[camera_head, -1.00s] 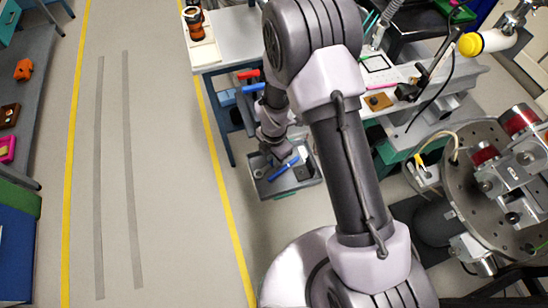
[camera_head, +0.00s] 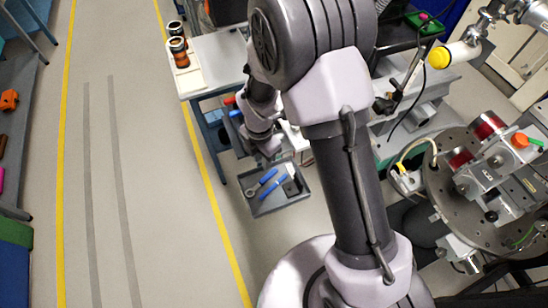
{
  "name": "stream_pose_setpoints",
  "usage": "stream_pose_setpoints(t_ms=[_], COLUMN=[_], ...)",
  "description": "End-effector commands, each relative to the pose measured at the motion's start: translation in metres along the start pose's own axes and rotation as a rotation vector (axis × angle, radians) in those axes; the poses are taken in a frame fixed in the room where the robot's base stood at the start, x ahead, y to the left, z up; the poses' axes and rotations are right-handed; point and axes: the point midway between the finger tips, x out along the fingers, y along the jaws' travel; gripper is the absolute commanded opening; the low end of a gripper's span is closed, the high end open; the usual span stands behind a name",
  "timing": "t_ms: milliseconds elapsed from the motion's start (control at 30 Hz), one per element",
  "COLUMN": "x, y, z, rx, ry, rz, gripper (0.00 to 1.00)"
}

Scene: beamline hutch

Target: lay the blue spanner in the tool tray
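The grey tool tray (camera_head: 283,207) is low in the middle of the view, below the bench. In it lie a small tool with a blue handle (camera_head: 268,176) and a ring-like grey end at its left, and a second slim blue piece (camera_head: 271,188) beside it. I cannot tell for sure which is the blue spanner. A dark block sits at the tray's right side. My gripper (camera_head: 268,153) is at the tray's far edge, under my wrist. Its fingers are small and mostly hidden, so its opening and any hold do not show.
A round metal instrument table (camera_head: 440,200) stands at right. The floor at left is clear between yellow lines.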

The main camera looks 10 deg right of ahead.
Motion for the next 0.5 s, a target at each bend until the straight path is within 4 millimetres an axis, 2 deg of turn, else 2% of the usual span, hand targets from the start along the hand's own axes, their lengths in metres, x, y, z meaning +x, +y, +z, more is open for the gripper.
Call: stream_pose_setpoints(t_ms=[67,133,167,233,300,400,500], x=[-0.011,-0.044,-0.066,-0.124,-0.182,-0.246,-0.283], y=[0.000,-0.003,-0.006,-0.023,-0.050,-0.099,-0.144], z=[0.003,0.009,0.013,0.019,0.019,0.007,-0.013], rx=[0.049,0.215,0.325,0.659,1.036,1.580,2.044], ry=[-0.003,-0.007,-0.006,0.012,0.057,0.178,0.343], rz=[0.013,0.051,0.076,0.146,0.223,0.324,0.392], gripper=[0.27,0.27,0.27,0.27,0.27,0.27,0.27])
